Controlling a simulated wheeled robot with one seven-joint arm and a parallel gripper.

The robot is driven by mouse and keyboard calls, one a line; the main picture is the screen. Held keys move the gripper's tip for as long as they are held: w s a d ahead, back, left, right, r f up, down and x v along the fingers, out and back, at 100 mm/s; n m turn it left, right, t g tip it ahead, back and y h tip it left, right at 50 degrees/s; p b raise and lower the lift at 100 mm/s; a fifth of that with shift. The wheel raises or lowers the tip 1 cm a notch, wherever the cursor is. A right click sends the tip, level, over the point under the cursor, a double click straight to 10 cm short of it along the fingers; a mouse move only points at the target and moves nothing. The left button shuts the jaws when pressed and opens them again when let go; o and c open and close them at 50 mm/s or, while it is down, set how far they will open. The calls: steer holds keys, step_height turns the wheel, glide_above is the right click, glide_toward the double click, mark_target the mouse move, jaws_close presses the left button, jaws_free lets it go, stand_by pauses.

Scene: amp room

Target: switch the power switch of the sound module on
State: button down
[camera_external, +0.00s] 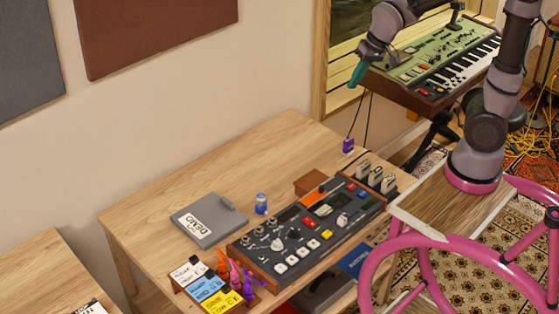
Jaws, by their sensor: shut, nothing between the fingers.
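A dark module with wooden end cheeks (272,257) lies on the wooden table, with knobs, coloured buttons and small switches on its top; it looks like the sound module. I cannot tell which of its small controls is the power switch, or how that is set. My gripper (356,74) has teal fingers and is shut and empty. It is raised at the upper middle of the picture, in front of the window and left of the green keyboard, well apart from the module.
A green keyboard (428,62) stands beside my arm. On the table (150,215) are a grey DEMO case (207,222), a small blue jar (261,204), a purple plug-like piece (348,146) with cords, and a rack of coloured cards (213,287). The table's back left is clear.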

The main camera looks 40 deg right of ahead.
steer(key=w+a+f+n+g+h, duration=0.1)
steer(key=w+a+f+g, duration=0.1)
steer(key=a+f, duration=0.8)
steer(key=n+h, duration=0.2)
glide_above(306, 219)
steer(key=s, duration=0.2)
step_height(306, 219, down, 15)
steer(key=shift+f, duration=0.15)
steer(key=shift+s, duration=0.1)
steer(key=shift+d, duration=0.1)
steer(key=f, duration=0.4)
steer(key=w+f, duration=0.1)
steer(key=f, duration=0.9)
steer(key=shift+w, duration=0.4)
